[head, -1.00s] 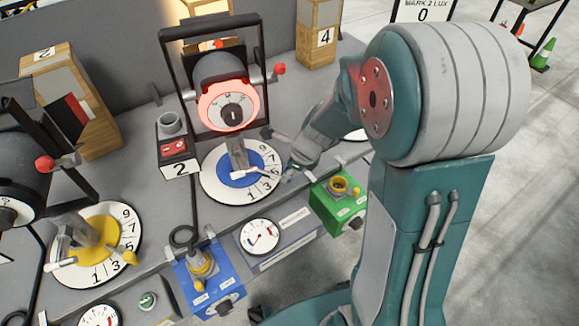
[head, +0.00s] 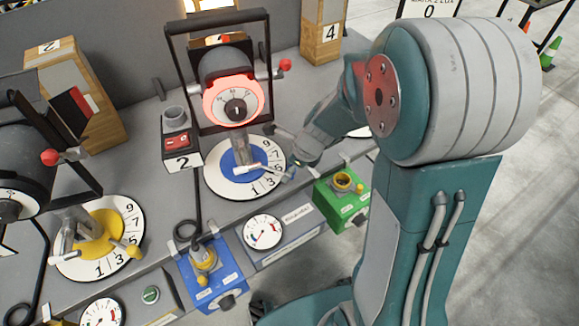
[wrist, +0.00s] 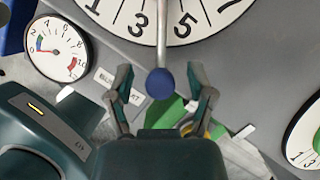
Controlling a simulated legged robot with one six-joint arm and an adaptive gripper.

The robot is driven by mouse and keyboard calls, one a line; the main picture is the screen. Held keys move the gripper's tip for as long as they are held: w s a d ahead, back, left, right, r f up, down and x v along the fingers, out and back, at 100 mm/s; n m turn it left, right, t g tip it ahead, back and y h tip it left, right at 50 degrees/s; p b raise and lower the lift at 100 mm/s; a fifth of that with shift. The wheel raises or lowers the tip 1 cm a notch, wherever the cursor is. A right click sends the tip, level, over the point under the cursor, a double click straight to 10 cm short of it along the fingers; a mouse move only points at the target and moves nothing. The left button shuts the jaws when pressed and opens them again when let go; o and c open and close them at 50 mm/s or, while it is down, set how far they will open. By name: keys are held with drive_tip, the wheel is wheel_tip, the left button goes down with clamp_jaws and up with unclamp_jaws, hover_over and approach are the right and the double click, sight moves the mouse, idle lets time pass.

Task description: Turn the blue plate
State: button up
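The blue plate (head: 240,178) is the blue centre of a white numbered dial on the grey bench, below a black framed lamp. In the wrist view, the dial's white numbered rim (wrist: 185,28) shows at the top. A metal rod runs down from it to a blue ball knob (wrist: 159,84). My gripper (wrist: 159,76) is open, with a finger on each side of the knob; I see gaps between the fingers and the knob. In the head view, my gripper (head: 287,168) is small and partly hidden at the dial's right edge.
A yellow-centred dial (head: 97,240) stands to the left. A blue box (head: 212,275), a gauge (head: 263,232) and a green box (head: 342,200) line the bench front. A red-buttoned box (head: 180,148) marked 2 is left of the blue dial. Floor is open at right.

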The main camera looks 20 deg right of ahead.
drive_tip(key=v, duration=1.2)
drive_tip(key=shift+w, duration=0.1)
drive_tip(key=s+r+n+t+h, duration=0.1)
drive_tip(key=s+r+n+h, duration=0.1)
drive_tip(key=s+r+n, duration=0.2)
drive_tip(key=s+r+n+t+h, duration=0.1)
drive_tip(key=s+r+n, duration=0.3)
drive_tip(key=s+n, duration=0.7)
drive_tip(key=shift+a+r+n+t+h, duration=0.25)
drive_tip(key=shift+a+n+t+h, duration=0.2)
drive_tip(key=shift+n, duration=4.35)
